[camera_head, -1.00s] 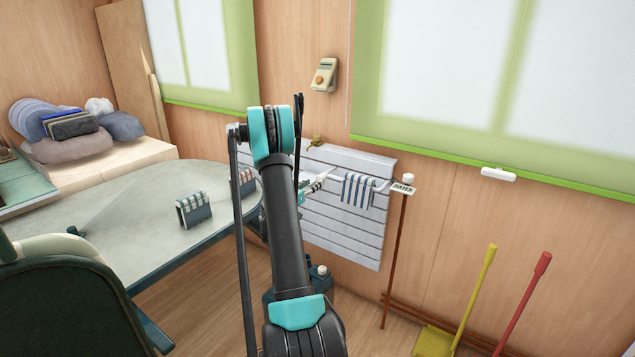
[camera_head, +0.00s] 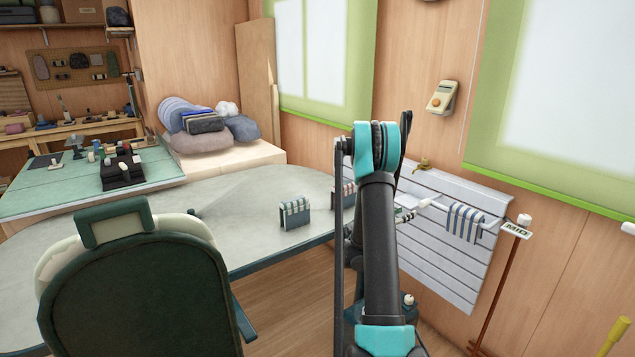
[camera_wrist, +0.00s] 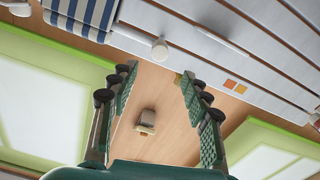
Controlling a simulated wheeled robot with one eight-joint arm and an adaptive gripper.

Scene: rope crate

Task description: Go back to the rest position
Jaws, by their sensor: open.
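My gripper (camera_wrist: 160,95) is open in the wrist view, with its two green-padded fingers spread apart and nothing between them. Behind the gap are the wood wall and a small beige wall device (camera_wrist: 147,120). In the head view my dark arm with teal joints rises at centre right, in front of the slatted white panel (camera_head: 445,270). The gripper is mostly hidden behind the arm there. A blue-and-white striped cloth (camera_head: 464,222) hangs on the panel, and it also shows at the top left of the wrist view (camera_wrist: 80,12).
A grey table (camera_head: 240,205) stands left of the arm with striped holders (camera_head: 294,213) on it. A green chair (camera_head: 140,290) is at the front left. A pole with a "MID" sign (camera_head: 516,229) stands at the right. Wood floor (camera_head: 285,295) shows between chair and arm.

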